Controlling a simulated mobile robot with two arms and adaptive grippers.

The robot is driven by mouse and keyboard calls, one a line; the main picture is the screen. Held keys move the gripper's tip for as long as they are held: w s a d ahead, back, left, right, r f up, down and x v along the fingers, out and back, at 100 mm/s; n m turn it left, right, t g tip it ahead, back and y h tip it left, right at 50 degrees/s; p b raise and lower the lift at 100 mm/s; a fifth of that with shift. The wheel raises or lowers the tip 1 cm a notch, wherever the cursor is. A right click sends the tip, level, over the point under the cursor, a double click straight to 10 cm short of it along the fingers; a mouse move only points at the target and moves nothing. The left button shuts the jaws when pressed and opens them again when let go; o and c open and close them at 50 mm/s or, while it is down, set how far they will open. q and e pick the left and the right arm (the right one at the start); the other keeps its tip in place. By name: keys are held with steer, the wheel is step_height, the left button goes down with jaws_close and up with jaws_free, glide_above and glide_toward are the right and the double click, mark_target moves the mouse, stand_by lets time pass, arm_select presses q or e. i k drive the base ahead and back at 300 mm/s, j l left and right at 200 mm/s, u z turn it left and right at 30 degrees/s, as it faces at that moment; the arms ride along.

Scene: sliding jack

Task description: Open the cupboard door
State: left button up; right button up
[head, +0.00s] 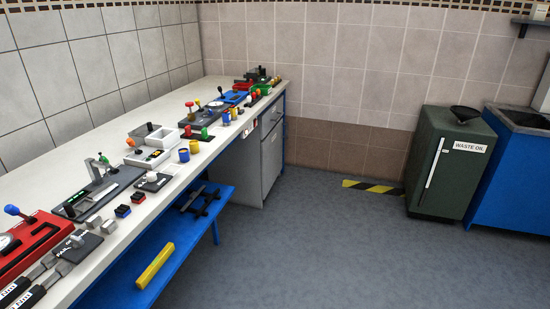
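A grey cupboard (271,158) stands under the far end of the long workbench in the head view. Its narrow front faces right, with a drawer (271,117) above the door. The door looks shut, and a small dark handle shows near its top. A dark green cabinet (450,165) marked "WASTE OIL" stands on the floor at the right. It has a long pale upright handle (434,162) on the left part of its front, and its door looks shut. Neither of my grippers is in view.
The white workbench (128,205) along the left wall carries many tools and fixtures. Its blue lower shelf (130,290) holds a yellow bar (155,265). A blue sink unit (510,180) stands right of the green cabinet. The grey floor (310,240) between is clear.

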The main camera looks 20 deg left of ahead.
mark_target(272, 146)
steer(key=i+u, duration=0.25)
steer(key=i, duration=2.2)
